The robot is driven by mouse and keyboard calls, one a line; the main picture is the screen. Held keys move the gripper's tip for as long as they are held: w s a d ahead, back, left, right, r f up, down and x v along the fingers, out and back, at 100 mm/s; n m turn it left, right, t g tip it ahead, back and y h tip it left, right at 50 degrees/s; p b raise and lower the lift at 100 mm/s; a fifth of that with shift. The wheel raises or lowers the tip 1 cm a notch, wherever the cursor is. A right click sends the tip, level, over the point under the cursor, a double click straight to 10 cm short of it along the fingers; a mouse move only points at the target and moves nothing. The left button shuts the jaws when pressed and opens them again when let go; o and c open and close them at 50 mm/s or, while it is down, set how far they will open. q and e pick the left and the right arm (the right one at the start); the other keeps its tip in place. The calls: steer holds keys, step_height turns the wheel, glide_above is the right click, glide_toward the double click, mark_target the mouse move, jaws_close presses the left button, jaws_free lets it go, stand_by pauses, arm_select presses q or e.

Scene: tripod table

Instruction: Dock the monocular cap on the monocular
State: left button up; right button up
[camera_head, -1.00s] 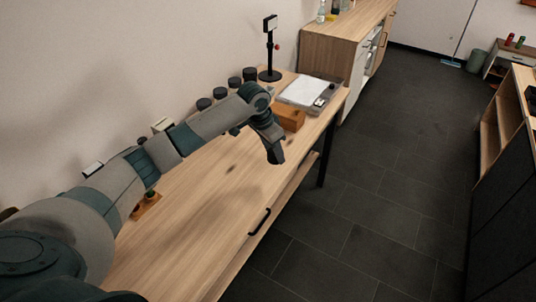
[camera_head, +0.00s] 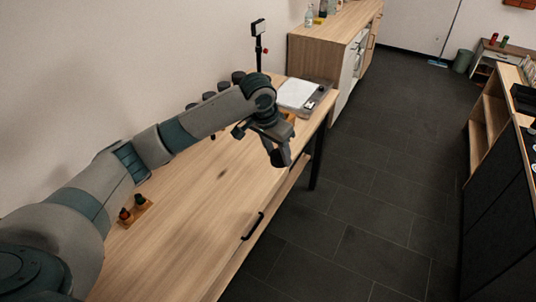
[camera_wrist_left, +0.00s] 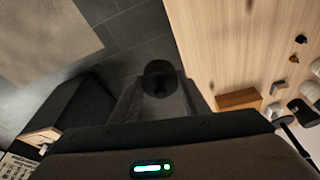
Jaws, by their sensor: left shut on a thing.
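My left gripper (camera_head: 279,156) hangs over the front edge of the wooden table, toward its far end. In the left wrist view it is shut on a dark round piece (camera_wrist_left: 160,76), which looks like the monocular cap. A black stand (camera_head: 258,52) rises at the back of the table, beyond the gripper. It carries a small dark device (camera_head: 258,27) with a pale face, apart from the gripper. I cannot tell whether this device is the monocular. My right gripper is not in view.
A grey tray (camera_head: 318,95) with a white sheet lies at the table's far end. An orange-brown block (camera_wrist_left: 239,99) is near the gripper. Several dark cylinders stand along the wall. A small wooden holder (camera_head: 135,213) is nearer. The table's middle is clear.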

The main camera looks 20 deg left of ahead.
arm_select(q)
steer(key=s+d+r+n+y+b, duration=0.1)
steer(key=s+d+r+n, duration=0.2)
steer(key=s+r, duration=0.3)
steer(key=s+d, duration=0.1)
steer(key=s, duration=0.4)
steer(key=shift+s+d+r, duration=0.25)
steer(key=shift+d, duration=0.1)
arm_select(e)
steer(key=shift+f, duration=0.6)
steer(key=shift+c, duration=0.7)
